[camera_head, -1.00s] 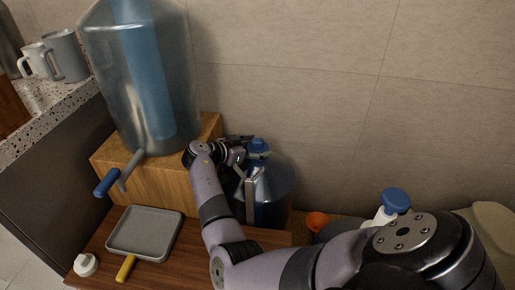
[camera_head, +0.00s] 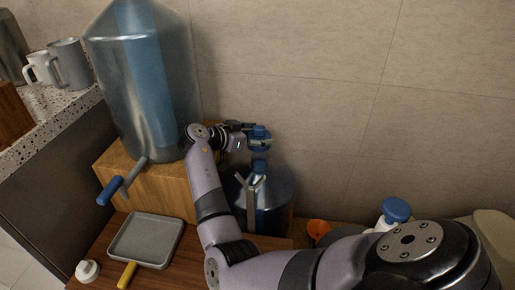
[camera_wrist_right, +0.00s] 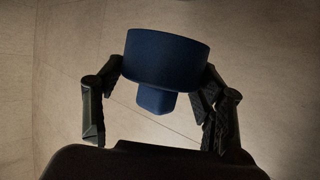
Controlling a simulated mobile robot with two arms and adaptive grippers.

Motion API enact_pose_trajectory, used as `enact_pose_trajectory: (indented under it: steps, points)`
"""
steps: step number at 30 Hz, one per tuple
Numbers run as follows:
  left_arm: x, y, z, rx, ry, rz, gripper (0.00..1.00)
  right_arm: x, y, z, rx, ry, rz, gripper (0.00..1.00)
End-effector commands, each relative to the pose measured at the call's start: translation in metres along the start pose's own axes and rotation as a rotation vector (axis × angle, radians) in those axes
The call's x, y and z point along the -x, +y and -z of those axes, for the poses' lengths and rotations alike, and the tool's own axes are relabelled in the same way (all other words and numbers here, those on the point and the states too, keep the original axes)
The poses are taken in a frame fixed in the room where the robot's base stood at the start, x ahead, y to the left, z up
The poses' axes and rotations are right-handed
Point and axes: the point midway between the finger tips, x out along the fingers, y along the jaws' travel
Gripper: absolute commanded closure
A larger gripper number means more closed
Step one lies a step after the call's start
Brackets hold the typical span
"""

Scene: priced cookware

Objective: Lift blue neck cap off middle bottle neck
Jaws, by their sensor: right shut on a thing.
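The blue neck cap (camera_head: 260,132) is held in my right gripper (camera_head: 250,139), above the middle bottle (camera_head: 275,190) and apart from it. The bottle is a large translucent blue jug that stands upright against the wall, with a blue neck (camera_head: 259,166) showing below the cap. In the right wrist view the cap (camera_wrist_right: 167,58) is a wide blue disc with a narrower stub beneath it. The fingers of my right gripper (camera_wrist_right: 160,80) are on both sides of it. My forearm and a grey bracket hide part of the bottle's front. My left gripper is not in view.
A grey square pan (camera_head: 146,241) and a white cap (camera_head: 87,271) lie in front. A blue-topped white bottle (camera_head: 396,211) and an orange item (camera_head: 318,227) are at right.

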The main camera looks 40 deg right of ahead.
Motion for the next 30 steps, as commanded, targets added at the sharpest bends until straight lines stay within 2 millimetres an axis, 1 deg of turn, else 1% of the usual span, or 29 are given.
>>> enact_pose_trajectory:
  steps: [1, 3, 9, 12, 15, 18, 26, 29, 30]
  points:
    - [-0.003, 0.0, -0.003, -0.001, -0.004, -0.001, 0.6, 0.007, 0.0, 0.016, -0.007, 0.0, 0.001, 0.59]
    - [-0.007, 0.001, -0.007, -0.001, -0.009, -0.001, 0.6, 0.013, 0.0, 0.033, -0.007, 0.0, 0.002, 0.59]
    - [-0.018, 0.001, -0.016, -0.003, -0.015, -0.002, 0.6, 0.03, 0.0, 0.074, -0.005, 0.0, 0.001, 0.59]
    - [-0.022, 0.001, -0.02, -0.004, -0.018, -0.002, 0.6, 0.036, 0.0, 0.089, -0.003, 0.0, 0.0, 0.59]
    - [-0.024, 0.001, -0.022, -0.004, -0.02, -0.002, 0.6, 0.041, 0.0, 0.101, -0.003, 0.0, 0.0, 0.59]
    - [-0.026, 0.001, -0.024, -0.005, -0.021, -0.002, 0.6, 0.044, 0.0, 0.107, -0.001, 0.0, -0.001, 0.59]
    - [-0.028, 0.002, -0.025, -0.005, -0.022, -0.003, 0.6, 0.046, 0.0, 0.113, 0.0, 0.0, 0.0, 0.59]
    - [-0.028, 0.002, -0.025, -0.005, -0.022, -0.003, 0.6, 0.044, 0.001, 0.118, 0.003, 0.003, 0.007, 0.59]
    - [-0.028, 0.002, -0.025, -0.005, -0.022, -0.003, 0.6, 0.043, 0.002, 0.123, 0.004, 0.004, 0.014, 0.59]
